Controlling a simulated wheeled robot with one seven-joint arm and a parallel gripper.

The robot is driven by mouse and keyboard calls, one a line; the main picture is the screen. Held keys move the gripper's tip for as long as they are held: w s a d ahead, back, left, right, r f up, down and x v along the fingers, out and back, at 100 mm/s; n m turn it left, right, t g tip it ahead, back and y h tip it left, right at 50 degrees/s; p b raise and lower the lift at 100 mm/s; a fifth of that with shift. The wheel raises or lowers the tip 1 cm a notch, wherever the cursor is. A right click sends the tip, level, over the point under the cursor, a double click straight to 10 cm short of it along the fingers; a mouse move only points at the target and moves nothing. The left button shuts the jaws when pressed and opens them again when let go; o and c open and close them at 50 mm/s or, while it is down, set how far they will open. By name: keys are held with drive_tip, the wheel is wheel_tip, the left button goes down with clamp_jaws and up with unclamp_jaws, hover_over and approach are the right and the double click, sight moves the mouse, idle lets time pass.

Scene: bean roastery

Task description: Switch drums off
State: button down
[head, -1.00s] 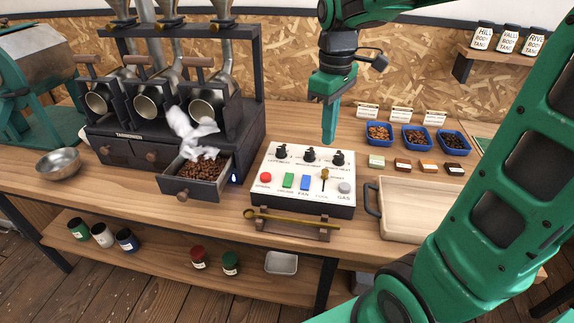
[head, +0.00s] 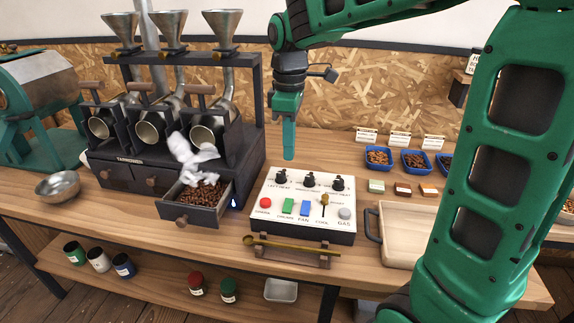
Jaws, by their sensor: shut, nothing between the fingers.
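A white control panel (head: 277,218) sits on the bench. It has a row of black knobs at the back, and in front a red button (head: 265,203), a green switch (head: 288,206), a blue switch (head: 306,208), a brass lever (head: 324,203) and a grey button (head: 345,214). The small labels are hard to read. The three-drum roaster (head: 130,118) stands left of the panel with its metal drums facing out. My gripper (head: 289,155) is shut and empty, pointing down above the back of the panel, near the left and middle knobs, apparently not touching.
A brass scoop (head: 290,246) lies on a rest in front. A wooden tray (head: 400,222) is at right, blue bean dishes (head: 378,158) behind. A metal bowl (head: 58,187) sits at far left.

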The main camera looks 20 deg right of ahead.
drive_tip(key=shift+s+a+r, duration=0.2)
drive_tip(key=shift+s+a, duration=0.1)
drive_tip(key=shift+s, duration=0.15)
drive_tip(key=shift+r, duration=0.15)
wheel_tip(320, 180, up, 14)
drive_tip(key=s+a, duration=0.1)
drive_tip(key=shift+s+f, duration=0.25)
idle(0.5)
drive_tip(key=s+d+f+m, duration=1)
drive_tip(key=s+d+f, duration=0.1)
drive_tip(key=d, duration=0.2)
drive_tip(key=s+d+f+m, duration=0.2)
drive_tip(key=s+f+m, duration=0.1)
drive_tip(key=s+f, duration=0.2)
drive_tip(key=s+d+f+m, duration=0.2)
drive_tip(key=s+f+m, duration=0.2)
drive_tip(key=s, duration=0.4)
drive_tip(key=shift+d+f+m, duration=0.25)
drive_tip(key=shift+f+m, duration=0.05)
drive_tip(key=shift+f, duration=0.45)
